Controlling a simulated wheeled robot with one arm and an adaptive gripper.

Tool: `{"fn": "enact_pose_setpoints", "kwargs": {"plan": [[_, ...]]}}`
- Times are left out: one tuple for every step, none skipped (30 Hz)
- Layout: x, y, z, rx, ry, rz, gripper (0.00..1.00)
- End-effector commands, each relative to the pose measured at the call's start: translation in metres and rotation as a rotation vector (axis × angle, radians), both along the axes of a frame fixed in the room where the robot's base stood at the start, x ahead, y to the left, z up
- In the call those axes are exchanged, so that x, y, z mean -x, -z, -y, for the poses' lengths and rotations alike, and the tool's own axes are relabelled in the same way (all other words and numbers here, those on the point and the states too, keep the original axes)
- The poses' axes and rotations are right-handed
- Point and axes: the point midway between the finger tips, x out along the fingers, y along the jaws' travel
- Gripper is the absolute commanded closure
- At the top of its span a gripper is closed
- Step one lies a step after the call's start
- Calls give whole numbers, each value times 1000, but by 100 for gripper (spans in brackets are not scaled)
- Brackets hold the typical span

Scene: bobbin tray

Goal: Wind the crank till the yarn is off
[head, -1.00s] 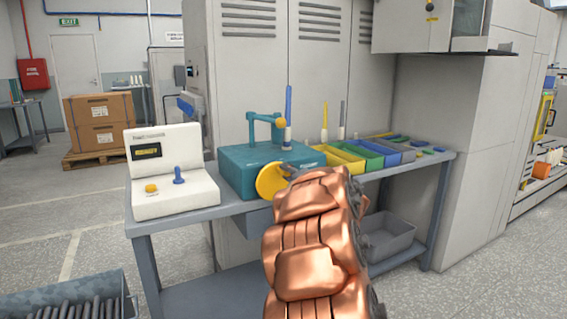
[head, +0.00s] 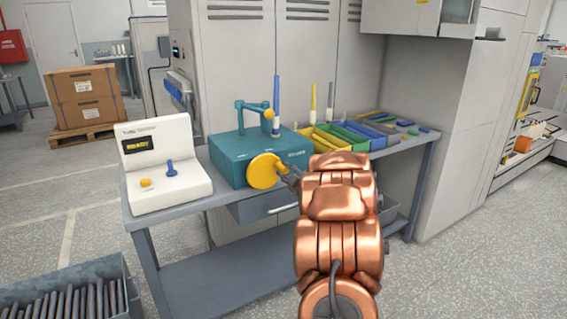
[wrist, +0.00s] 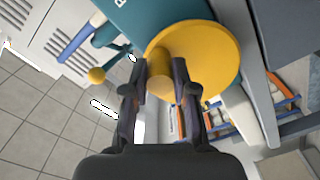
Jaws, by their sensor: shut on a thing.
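A teal winder box (head: 235,160) stands on the grey bench. Its yellow crank disc (head: 263,172) is on the front face, and the disc fills the middle of the wrist view (wrist: 215,60). A yellow knob (wrist: 159,68) sticks out of the disc between the two fingers of my gripper (wrist: 161,78), which is shut on it. In the head view my gripper (head: 289,178) is at the disc's right side, partly hidden by my arm. A blue tube (head: 276,92) stands upright on the winder, pale at its lower part. I cannot tell how much yarn is on it.
A white console (head: 165,190) with a lit display stands left on the bench. Several coloured bins (head: 325,142) sit right of the winder. A crate of dark rods (head: 75,295) is at the lower left. The floor in front is clear.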

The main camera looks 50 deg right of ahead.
Motion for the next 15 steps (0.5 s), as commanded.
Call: {"fn": "enact_pose_setpoints", "kwargs": {"plan": [[0, -1, 0, -31, 0, 9, 100], [0, 0, 1, -49, 0, 16, 100], [0, 2, 1, -69, 0, 23, 100], [0, 3, 1, -84, 0, 28, 100], [0, 4, 1, -100, 0, 33, 100], [0, 5, 2, -116, 0, 39, 100], [0, 6, 2, -127, 0, 42, 100], [1, 7, 2, -138, 0, 45, 100], [1, 8, 2, -150, 0, 49, 100], [1, 9, 2, -158, 0, 52, 100], [1, 9, 2, -165, 0, 54, 100], [1, 10, 2, -172, 0, 56, 100], [1, 10, 2, -178, 0, 58, 100], [1, 10, 2, -182, 0, 60, 100], [1, 11, 2, -186, 0, 61, 100]]}}
